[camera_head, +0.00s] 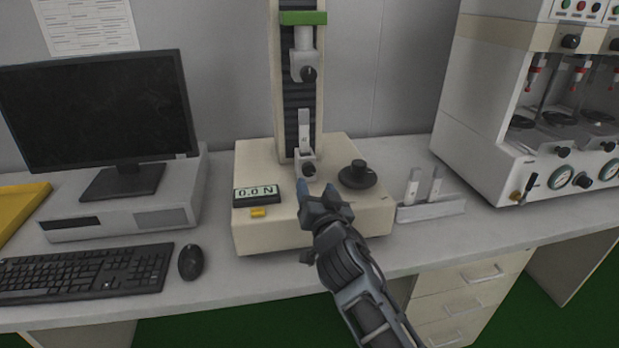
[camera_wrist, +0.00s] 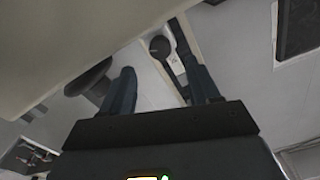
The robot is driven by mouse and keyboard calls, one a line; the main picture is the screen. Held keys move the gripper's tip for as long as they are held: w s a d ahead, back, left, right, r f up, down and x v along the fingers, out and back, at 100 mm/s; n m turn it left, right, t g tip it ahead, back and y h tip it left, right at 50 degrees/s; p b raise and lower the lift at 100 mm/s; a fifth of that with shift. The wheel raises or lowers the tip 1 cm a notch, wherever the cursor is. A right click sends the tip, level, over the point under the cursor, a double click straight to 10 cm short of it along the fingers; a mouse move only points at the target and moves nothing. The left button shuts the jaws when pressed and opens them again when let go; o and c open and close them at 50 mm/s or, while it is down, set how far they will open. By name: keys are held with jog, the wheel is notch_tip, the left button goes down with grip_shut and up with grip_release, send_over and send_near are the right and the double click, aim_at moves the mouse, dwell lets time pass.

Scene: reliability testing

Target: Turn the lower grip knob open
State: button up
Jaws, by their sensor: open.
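The lower grip (camera_head: 305,158) is a pale clamp at the foot of the tester's column, with a light strip standing upright in it. Its black knob (camera_head: 309,170) faces the front. My gripper (camera_head: 317,191) is just in front of and below the knob, with its dark blue fingers apart and nothing between them. In the wrist view my gripper (camera_wrist: 163,85) is open. A dark round knob (camera_wrist: 159,46), which looks like the lower grip knob, shows beyond the fingertips, apart from them. I cannot tell how far the knob is turned.
The tester base (camera_head: 262,160) carries a force display (camera_head: 256,194) at left and a black dial (camera_head: 358,176) at right. The upper grip (camera_head: 304,66) hangs above. A specimen rack (camera_head: 430,209) stands right of the base. A monitor (camera_head: 100,110) and keyboard (camera_head: 85,272) are at left.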

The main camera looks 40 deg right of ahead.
aim_at(309, 172)
jog(key=x, duration=0.6)
jog(key=shift+w+d+p, duration=0.2)
jog(key=shift+w+p, duration=0.05)
jog(key=shift+p, duration=0.15)
jog(key=shift+c, duration=0.2)
jog(key=c, duration=1)
jog(key=n, duration=0.3)
jog(key=shift+a+n+b, duration=0.1)
jog(key=shift+n+b, duration=0.2)
jog(key=shift+b, duration=0.1)
jog(key=n, duration=0.5)
jog(key=shift+n, duration=0.3)
